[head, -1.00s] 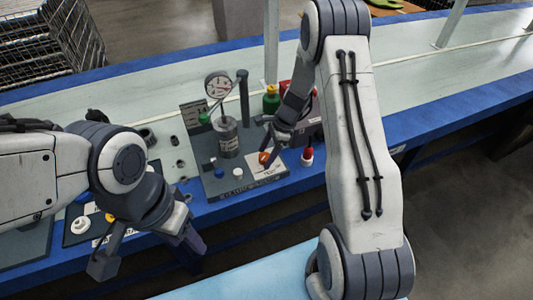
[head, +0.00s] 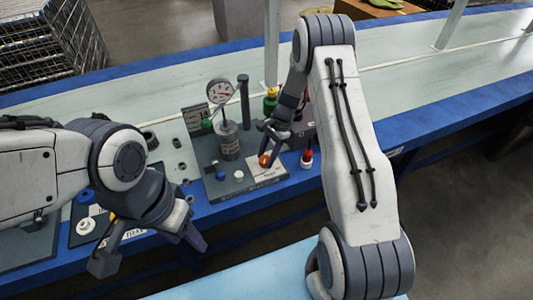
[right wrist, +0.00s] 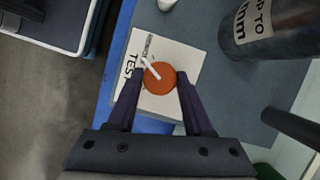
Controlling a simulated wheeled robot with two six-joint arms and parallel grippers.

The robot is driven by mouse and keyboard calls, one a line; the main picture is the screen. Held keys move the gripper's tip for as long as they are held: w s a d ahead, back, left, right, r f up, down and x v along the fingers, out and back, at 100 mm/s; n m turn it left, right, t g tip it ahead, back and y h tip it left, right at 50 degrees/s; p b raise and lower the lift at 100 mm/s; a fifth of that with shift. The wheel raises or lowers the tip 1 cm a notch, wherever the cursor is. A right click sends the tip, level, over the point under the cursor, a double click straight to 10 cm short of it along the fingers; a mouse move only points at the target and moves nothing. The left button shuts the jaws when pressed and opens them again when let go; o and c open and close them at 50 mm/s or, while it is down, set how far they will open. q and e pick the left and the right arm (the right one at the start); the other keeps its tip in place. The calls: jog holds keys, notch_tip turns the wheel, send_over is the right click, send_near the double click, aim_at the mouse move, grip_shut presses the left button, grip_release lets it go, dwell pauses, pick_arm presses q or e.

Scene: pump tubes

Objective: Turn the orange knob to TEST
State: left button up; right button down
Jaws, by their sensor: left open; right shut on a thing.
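The orange knob (head: 264,161) sits on a white label plate (head: 268,172) at the front right of the grey pump panel. In the right wrist view the knob (right wrist: 160,78) is between the two fingertips of my right gripper (right wrist: 159,80), which is shut on it. The knob's white pointer (right wrist: 151,68) points up and left in that view, toward the printed strip; the word TEST (right wrist: 131,68) is printed left of the knob, partly hidden by a finger. My left gripper (head: 150,250) is open and empty in front of the bench.
A metal cylinder (head: 228,140) with a gauge (head: 219,91) and a dark post (head: 244,100) stand behind the knob.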

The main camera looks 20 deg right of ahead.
jog(key=n+g, duration=0.1)
jog(key=n, duration=0.1)
jog(key=shift+w+r+n+p, duration=0.1)
jog(key=shift+w+n+p, duration=0.05)
jog(key=shift+n+p, duration=0.25)
jog(key=shift+n+g+h, duration=0.4)
jog(key=shift+n+h, duration=0.1)
jog(key=shift+n, duration=1.1)
jog(key=shift+c, duration=1.4)
grip_release()
jog(key=shift+a, duration=0.1)
jog(key=v, duration=1)
jog(key=shift+w+r, duration=0.15)
jog(key=shift+w, duration=0.05)
